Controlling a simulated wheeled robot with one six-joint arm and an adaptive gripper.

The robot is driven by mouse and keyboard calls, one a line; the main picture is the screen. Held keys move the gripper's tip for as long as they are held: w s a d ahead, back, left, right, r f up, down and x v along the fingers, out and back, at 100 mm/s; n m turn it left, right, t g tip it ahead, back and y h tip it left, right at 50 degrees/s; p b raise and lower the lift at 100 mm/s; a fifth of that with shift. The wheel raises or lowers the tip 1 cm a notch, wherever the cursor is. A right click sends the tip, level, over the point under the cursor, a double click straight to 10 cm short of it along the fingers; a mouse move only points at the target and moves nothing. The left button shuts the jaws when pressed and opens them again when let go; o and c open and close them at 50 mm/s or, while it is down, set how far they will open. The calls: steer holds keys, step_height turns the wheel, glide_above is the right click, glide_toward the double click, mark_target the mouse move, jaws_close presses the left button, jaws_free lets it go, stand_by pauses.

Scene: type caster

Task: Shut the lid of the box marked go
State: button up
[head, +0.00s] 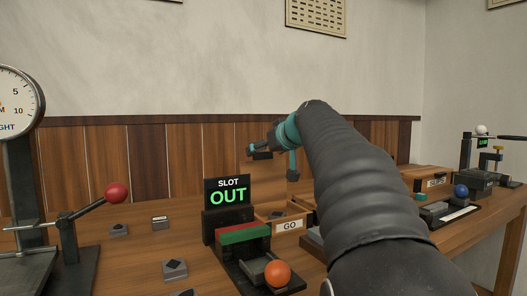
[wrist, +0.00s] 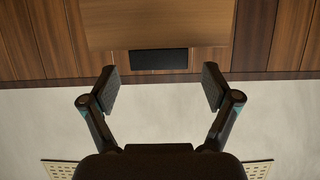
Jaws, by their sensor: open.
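The box marked GO (head: 289,226) stands on the bench behind the SLOT sign, partly hidden by the sign and my arm. Its wooden lid (head: 264,182) stands raised at the back of the box. In the wrist view the lid (wrist: 158,22) is a plain wooden panel with a dark strip (wrist: 158,60) along its edge. My gripper (head: 276,157) is at the lid's upper edge. In the wrist view my gripper (wrist: 161,84) is open and empty, its fingertips spread to either side of the dark strip. I cannot tell whether it touches the lid.
A SLOT OUT sign (head: 229,198) and an orange ball (head: 277,273) stand in front of the box. A red-knobbed lever (head: 116,192) is at left. Another labelled wooden box (head: 434,182) and a blue ball (head: 461,191) are at right. Small grey blocks lie on the bench.

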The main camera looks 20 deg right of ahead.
steer(key=shift+x, duration=1.25)
steer(key=shift+d, duration=0.1)
steer(key=shift+c, duration=0.2)
jaws_close()
steer(key=shift+s+f+b, duration=0.1)
steer(key=shift+f+b, duration=0.05)
steer(key=shift+b, duration=0.15)
